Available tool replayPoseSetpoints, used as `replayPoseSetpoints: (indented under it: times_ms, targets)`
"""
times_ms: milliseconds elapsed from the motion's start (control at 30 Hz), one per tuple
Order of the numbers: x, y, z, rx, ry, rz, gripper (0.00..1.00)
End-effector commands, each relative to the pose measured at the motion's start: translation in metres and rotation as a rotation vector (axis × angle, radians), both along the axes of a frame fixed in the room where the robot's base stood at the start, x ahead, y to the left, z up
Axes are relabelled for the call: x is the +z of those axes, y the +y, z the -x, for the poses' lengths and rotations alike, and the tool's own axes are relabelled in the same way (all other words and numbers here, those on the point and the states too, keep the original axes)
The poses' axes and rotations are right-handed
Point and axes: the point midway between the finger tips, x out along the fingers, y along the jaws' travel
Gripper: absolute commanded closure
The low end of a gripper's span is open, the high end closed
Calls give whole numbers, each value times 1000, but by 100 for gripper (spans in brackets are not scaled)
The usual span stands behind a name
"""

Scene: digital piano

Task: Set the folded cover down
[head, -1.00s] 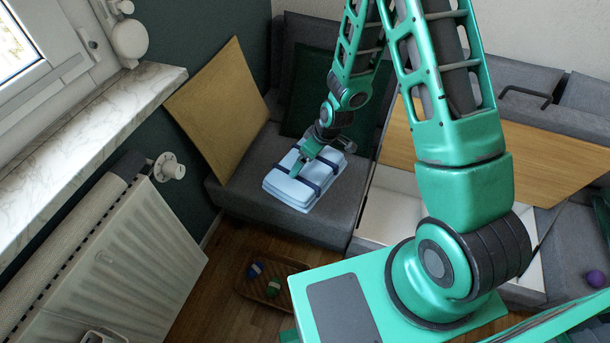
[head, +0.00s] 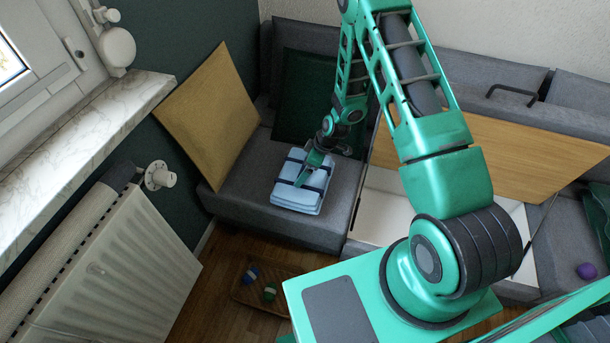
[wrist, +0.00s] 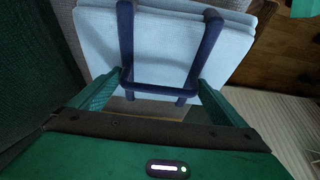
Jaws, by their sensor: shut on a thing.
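The folded cover (head: 297,198) is a light blue, layered bundle with two dark blue straps. In the head view it is at the left part of the grey sofa seat (head: 245,203); whether its underside touches the seat cannot be told. My gripper (head: 306,178) reaches down to it from above. In the wrist view the cover (wrist: 160,45) lies just beyond the fingers. My gripper (wrist: 158,88) is shut on the cover, with the dark blue strap loop (wrist: 160,91) between its fingers.
A yellow cushion (head: 210,115) leans left of the cover, and a dark green cushion (head: 305,95) stands behind it. To the right is an open white storage compartment (head: 385,210) with a raised wooden panel (head: 500,150). A floor tray (head: 245,290) holds small rolled items.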

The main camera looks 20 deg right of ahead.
Motion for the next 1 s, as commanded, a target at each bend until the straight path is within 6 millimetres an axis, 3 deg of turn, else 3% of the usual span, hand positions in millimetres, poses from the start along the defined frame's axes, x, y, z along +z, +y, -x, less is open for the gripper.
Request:
replayPoseSetpoints:
  times_ms: [233,500,833,867,1000]
  targets:
    - [-11,-5,-3,-1,1,-1,59]
    - [-42,-5,-3,0,0,0,59]
    - [-44,-5,-4,-1,-1,0,59]
    - [-44,-5,-4,-1,0,0,0]
    - [-44,-5,-3,-1,0,0,0]
